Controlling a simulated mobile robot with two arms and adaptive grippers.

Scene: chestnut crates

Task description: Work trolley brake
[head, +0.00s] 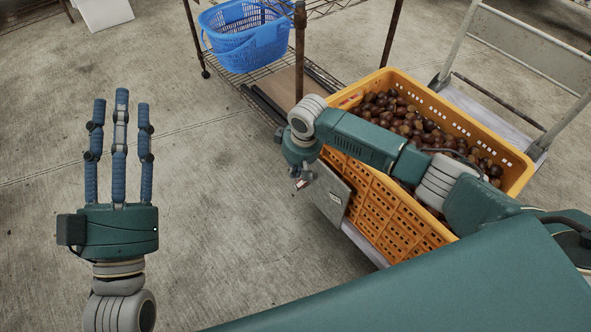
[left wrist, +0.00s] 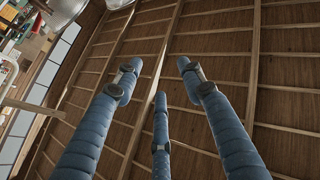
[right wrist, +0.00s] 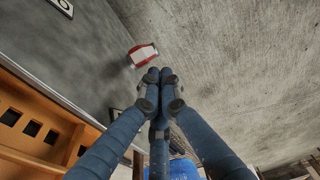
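The trolley (head: 359,238) carries an orange crate of chestnuts and has a grey end panel (head: 328,197). A small red-and-white part, possibly the brake lever (right wrist: 143,55), shows in the right wrist view beside the dark grey panel. My right gripper (right wrist: 154,76) has its fingertips together just short of this part; contact is unclear. In the head view my right gripper (head: 302,176) points down by the panel, its fingers mostly hidden behind its wrist. My left gripper (head: 120,105) is raised at the left, open and empty; its spread fingers also show in the left wrist view (left wrist: 158,95).
The orange crate (head: 398,222) is full of chestnuts (head: 420,125). A wire rack (head: 262,88) with a blue basket (head: 243,38) stands behind my right arm. The concrete floor at the left is clear.

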